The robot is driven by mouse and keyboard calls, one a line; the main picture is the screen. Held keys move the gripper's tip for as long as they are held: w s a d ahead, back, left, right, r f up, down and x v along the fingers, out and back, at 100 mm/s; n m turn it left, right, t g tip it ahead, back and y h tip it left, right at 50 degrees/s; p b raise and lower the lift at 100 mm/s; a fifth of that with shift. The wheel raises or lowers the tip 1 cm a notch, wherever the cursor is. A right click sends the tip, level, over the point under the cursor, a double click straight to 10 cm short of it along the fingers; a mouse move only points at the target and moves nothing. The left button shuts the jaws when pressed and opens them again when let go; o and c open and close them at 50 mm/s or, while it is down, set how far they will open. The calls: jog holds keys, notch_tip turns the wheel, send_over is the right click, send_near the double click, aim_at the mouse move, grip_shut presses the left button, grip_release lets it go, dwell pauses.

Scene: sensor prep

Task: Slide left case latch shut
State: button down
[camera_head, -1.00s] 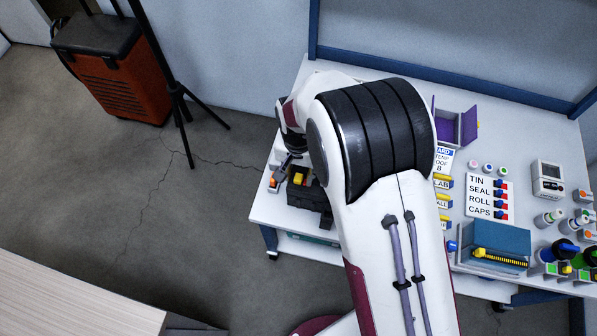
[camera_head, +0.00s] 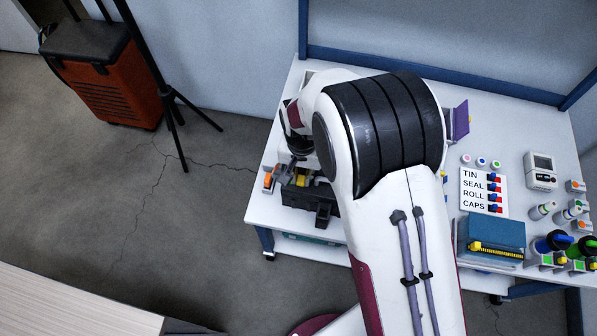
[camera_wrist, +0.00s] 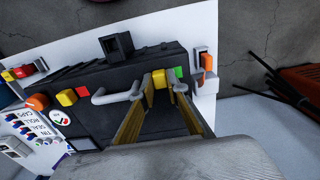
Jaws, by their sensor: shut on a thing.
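The black case (camera_wrist: 95,78) lies on the white bench; in the head view the case (camera_head: 318,203) sits at the bench's left end, partly behind my arm. The left latch (camera_wrist: 159,75), a yellow block, is between the fingertips of my gripper (camera_wrist: 159,83), which is shut on it. A green mark (camera_wrist: 179,72) shows just beside this latch, on its right in the wrist view. The other yellow latch (camera_wrist: 66,97) sits across the grey handle (camera_wrist: 118,95), with a red mark beside it. In the head view my fingertips are too small to make out.
An orange-topped fixture (camera_wrist: 206,62) stands close beside the case at the bench edge. A label board (camera_head: 480,190), a blue box (camera_head: 491,236) and several bottles stand on the right of the bench. An orange cart (camera_head: 115,85) and a tripod stand on the floor.

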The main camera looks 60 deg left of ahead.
aim_at(303, 179)
jog(key=c, duration=2)
grip_release()
jog(key=shift+w+d, duration=0.15)
jog(key=shift+o, duration=0.2)
jog(key=shift+r, duration=0.15)
jog(key=shift+r, duration=3.9)
